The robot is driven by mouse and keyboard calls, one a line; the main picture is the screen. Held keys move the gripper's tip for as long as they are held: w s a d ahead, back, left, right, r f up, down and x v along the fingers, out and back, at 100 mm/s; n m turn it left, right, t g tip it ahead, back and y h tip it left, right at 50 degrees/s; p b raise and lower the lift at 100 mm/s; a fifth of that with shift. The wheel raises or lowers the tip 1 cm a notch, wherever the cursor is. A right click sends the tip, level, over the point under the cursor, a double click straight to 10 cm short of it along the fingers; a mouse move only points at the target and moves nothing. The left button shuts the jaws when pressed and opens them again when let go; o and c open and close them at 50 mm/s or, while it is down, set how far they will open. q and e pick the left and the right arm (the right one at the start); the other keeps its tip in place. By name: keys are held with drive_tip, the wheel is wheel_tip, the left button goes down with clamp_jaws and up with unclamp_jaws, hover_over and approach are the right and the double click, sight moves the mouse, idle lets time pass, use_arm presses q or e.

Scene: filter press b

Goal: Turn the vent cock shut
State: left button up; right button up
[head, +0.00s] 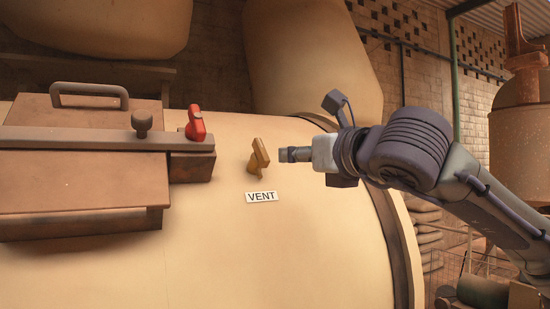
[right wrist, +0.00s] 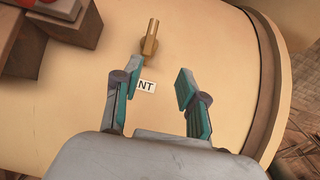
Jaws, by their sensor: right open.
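The vent cock is a small brass-yellow handle (head: 258,157) on the cream curved vessel, just above a white label reading VENT (head: 262,197). In the right wrist view the cock (right wrist: 150,38) stands beyond the fingertips, apart from them, and the label (right wrist: 147,86) is partly hidden by a finger. My right gripper (head: 284,155) is just right of the cock in the head view. In the right wrist view the right gripper (right wrist: 160,88) has its two fingers spread with nothing between them. My left gripper is in neither view.
A brown hatch box (head: 85,160) with a handle and a bar across it is on the vessel (head: 290,250) at left. A red lever (head: 195,124) stands near the bar's end. The vessel around the cock is bare. A dark rim band (head: 398,240) runs at right.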

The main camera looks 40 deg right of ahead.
sight(263, 150)
drive_tip(key=p+x, duration=0.1)
drive_tip(key=x, duration=0.2)
drive_tip(key=a+p+x, duration=0.1)
drive_tip(key=p+x, duration=0.1)
drive_tip(key=x, duration=0.1)
drive_tip(key=r+p+x, duration=0.1)
drive_tip(key=x, duration=0.2)
drive_tip(key=shift+w+a+r, duration=0.1)
drive_tip(key=shift+w+a, duration=0.15)
drive_tip(key=shift+a, duration=0.1)
drive_tip(key=shift+p+x, duration=0.65)
drive_tip(key=shift+x, duration=0.2)
drive_tip(key=shift+w+r, duration=0.1)
drive_tip(key=shift+w, duration=0.45)
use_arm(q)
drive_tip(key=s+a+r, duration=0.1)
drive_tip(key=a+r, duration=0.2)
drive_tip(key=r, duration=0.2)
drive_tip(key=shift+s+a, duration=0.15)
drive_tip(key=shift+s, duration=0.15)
use_arm(e)
drive_tip(key=shift+s, duration=0.1)
clamp_jaws()
